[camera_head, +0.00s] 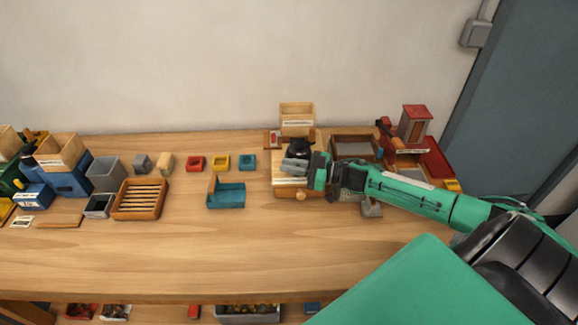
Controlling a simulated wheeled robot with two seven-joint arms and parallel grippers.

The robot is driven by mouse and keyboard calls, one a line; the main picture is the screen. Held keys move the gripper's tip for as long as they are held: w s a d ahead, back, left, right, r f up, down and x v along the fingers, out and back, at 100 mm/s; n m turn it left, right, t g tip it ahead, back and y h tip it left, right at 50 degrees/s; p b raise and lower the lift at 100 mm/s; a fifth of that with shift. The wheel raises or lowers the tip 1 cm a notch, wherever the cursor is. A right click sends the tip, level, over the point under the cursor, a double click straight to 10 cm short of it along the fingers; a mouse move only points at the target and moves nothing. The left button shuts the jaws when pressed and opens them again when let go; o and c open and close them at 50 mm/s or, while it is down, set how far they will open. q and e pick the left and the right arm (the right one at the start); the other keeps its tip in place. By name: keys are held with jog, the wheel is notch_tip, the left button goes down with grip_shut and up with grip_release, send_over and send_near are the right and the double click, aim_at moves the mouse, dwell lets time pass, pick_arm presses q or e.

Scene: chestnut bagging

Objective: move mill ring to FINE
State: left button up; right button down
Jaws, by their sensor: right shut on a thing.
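The mill (284,188) stands on the table right of centre, a light wooden box with a round knob on its front and a dark top part (300,149). My right gripper (293,166) reaches in from the right and is shut at the top of the mill, on the mill ring. The fingers and the wrist cover most of the ring, so its setting and the FINE mark cannot be read. My left gripper is not in view.
A teal scoop-like tray (227,198) lies left of the mill, with a slatted wooden crate (139,212) farther left. A wooden bin (297,107) stands behind the mill. A brown tray (354,137) and a red-roofed box (416,110) stand right. The table's front is mostly clear.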

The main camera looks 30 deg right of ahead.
jog(key=c, duration=1.7)
grip_release()
